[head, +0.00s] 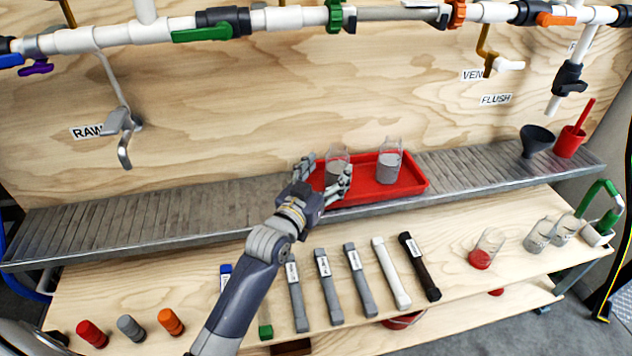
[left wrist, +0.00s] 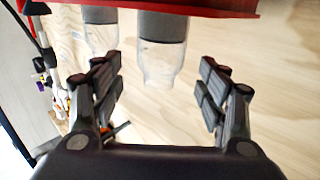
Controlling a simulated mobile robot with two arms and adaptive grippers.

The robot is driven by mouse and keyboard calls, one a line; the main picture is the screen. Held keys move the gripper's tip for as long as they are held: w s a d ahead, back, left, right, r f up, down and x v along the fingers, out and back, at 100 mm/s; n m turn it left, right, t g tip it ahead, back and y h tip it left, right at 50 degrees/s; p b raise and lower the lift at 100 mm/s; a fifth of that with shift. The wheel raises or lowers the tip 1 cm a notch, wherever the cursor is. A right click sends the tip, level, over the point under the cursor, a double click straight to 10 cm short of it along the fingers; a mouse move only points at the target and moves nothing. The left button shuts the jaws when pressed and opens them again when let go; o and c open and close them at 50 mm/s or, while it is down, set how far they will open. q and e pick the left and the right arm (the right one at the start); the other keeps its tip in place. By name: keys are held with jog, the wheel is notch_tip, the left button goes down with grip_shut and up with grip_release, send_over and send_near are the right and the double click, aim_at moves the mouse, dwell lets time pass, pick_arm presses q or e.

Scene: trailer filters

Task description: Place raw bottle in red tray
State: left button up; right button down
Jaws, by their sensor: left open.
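A red tray (head: 410,187) sits on the grey slatted shelf. Two clear bottles with grey contents stand upright in it. The left bottle (head: 338,163) is at my left gripper (head: 326,172), and the other bottle (head: 389,166) stands to its right. The left gripper is open, its fingers to either side of the left bottle. In the left wrist view, which looks upside down, the near bottle (left wrist: 162,48) shows between the spread fingers with gaps on both sides. The second bottle (left wrist: 100,32) is beside it, and the tray rim (left wrist: 235,14) is above. No right gripper shows.
The slatted shelf (head: 150,217) is clear left of the tray. A black funnel (head: 537,139) and red container (head: 570,142) stand at its right end. Several labelled filters (head: 328,287) and clear cups (head: 540,233) are on the wooden bench below. Pipes with valves run above.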

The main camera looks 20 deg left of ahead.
pick_arm(q)
jog(key=s, duration=0.6)
jog(key=shift+a, duration=0.35)
pick_arm(e)
jog(key=shift+s+f, duration=0.25)
jog(key=shift+f, duration=0.3)
jog(key=shift+s+f, duration=0.2)
jog(key=shift+f, duration=0.35)
